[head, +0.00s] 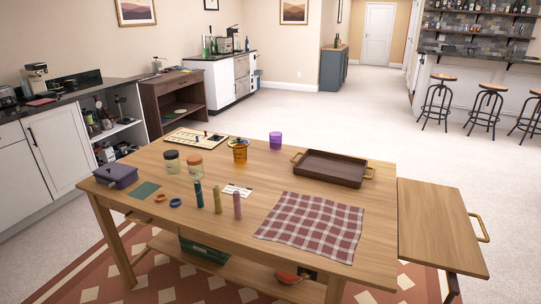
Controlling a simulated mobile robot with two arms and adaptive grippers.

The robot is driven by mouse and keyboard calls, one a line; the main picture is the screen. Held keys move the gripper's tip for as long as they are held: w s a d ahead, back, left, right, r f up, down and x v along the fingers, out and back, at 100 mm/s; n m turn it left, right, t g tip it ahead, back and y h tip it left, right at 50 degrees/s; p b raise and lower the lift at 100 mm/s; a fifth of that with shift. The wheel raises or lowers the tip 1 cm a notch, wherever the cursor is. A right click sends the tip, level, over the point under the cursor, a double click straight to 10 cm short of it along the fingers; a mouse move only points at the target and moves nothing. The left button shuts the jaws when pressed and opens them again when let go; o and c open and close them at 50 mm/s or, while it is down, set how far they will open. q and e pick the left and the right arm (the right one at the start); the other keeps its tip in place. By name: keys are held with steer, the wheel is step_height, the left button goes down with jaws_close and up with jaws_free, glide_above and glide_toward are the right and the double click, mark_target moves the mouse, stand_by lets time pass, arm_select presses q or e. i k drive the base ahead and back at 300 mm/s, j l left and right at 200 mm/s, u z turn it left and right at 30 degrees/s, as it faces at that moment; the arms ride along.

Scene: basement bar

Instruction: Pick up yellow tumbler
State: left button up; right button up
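A yellow-amber tumbler (240,153) stands upright near the far middle of the wooden table (160,220). Something dark shows at its rim, too small to make out. A purple tumbler (275,141) stands beyond it to the right, apart from it. Neither of my grippers is in view.
A brown tray (332,169) sits right of the tumblers. Two lidded jars (195,167) and a game board (195,138) lie to the left. Three upright cylinders (217,200) and a checkered cloth (312,228) are nearer. A side leaf (440,228) extends right. Pale floor lies beyond.

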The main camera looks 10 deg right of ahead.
mark_target(240, 155)
steer(key=i+j+z, duration=0.15)
steer(key=j, duration=0.2)
steer(key=i+j+z, duration=0.15)
steer(key=j, duration=0.2)
steer(key=i+j+z, duration=0.15)
steer(key=j, duration=0.25)
steer(key=i+j+z, duration=0.15)
steer(key=j, duration=0.3)
steer(key=i, duration=0.05)
